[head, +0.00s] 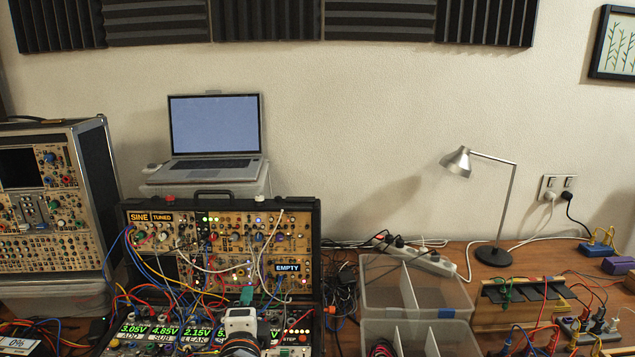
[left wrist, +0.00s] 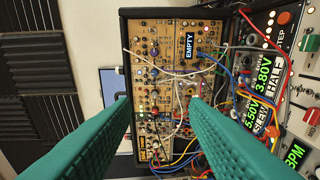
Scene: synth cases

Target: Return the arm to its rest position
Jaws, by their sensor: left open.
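My left gripper (head: 247,295) shows at the bottom middle of the head view, in front of the open synth case (head: 190,245). Its white and black wrist comes up from the bottom edge. In the left wrist view, the two teal fingers of the gripper (left wrist: 160,103) stand wide apart with nothing held between them. The synth case (left wrist: 165,60) lies beyond the fingertips, with patch cables across its panel. Whether the fingertips touch any cable I cannot tell. My right gripper is in neither view.
A laptop (head: 215,130) stands behind the case. Modules with green displays (head: 165,330) lie at front left. A clear divided box (head: 372,302), a power strip (head: 425,258) and a desk lamp (head: 495,256) are at right. Loose cables hang around the case.

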